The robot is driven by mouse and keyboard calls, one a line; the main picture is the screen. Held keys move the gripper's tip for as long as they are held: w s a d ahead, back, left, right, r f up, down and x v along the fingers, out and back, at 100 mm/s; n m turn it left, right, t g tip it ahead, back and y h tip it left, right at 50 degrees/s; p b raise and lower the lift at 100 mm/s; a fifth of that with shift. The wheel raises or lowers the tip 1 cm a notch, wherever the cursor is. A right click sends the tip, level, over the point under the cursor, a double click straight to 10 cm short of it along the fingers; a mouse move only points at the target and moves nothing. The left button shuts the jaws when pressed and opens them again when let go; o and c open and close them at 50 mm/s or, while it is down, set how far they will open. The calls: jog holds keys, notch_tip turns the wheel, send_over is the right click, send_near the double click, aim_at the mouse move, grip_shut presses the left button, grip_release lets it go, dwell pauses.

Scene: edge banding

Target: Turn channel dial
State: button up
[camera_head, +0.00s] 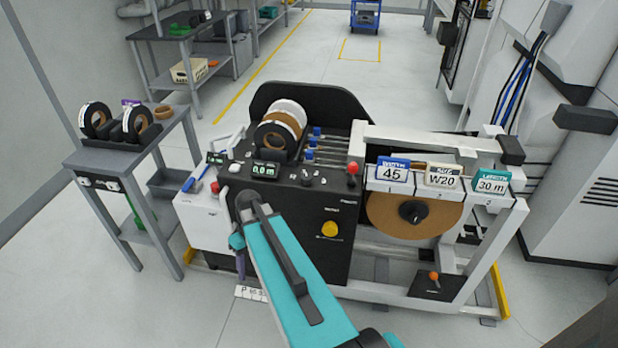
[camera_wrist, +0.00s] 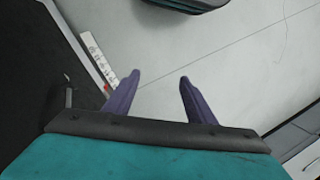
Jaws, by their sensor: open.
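The edge banding machine has a black front panel (camera_head: 290,215). A small dark knob (camera_head: 306,178) sits at its upper part, and a larger yellow knob (camera_head: 330,229) sits lower down; I cannot tell from the markings which is the channel dial. My gripper (camera_head: 241,265) hangs at the panel's lower left, beside the white box, with my teal arm across the panel's left part. In the wrist view my gripper (camera_wrist: 160,76) shows two purple fingers spread apart with nothing between them, over pale floor. No dial shows there.
A display (camera_head: 265,169) reads 0.0 m. Signs read 45, W20 and 30 m above a large brown roll (camera_head: 385,215). A grey side table (camera_head: 130,150) with tape rolls stands left.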

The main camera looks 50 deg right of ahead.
jog(key=w+d+r+t+b, duration=0.2)
jog(key=w+d+r, duration=0.2)
jog(key=d+r, duration=0.55)
jog(key=n+t+h+b, duration=0.2)
jog(key=t+b, duration=0.2)
jog(key=b, duration=0.1)
send_near(307, 176)
jog(key=v, duration=0.6)
jog(key=shift+w+d+f, duration=0.1)
jog(key=shift+f, duration=0.05)
jog(key=shift+f, duration=0.15)
jog(key=shift+p+x, duration=0.4)
jog(key=shift+x, duration=6.45)
jog(key=shift+m, duration=0.3)
jog(key=c, duration=1)
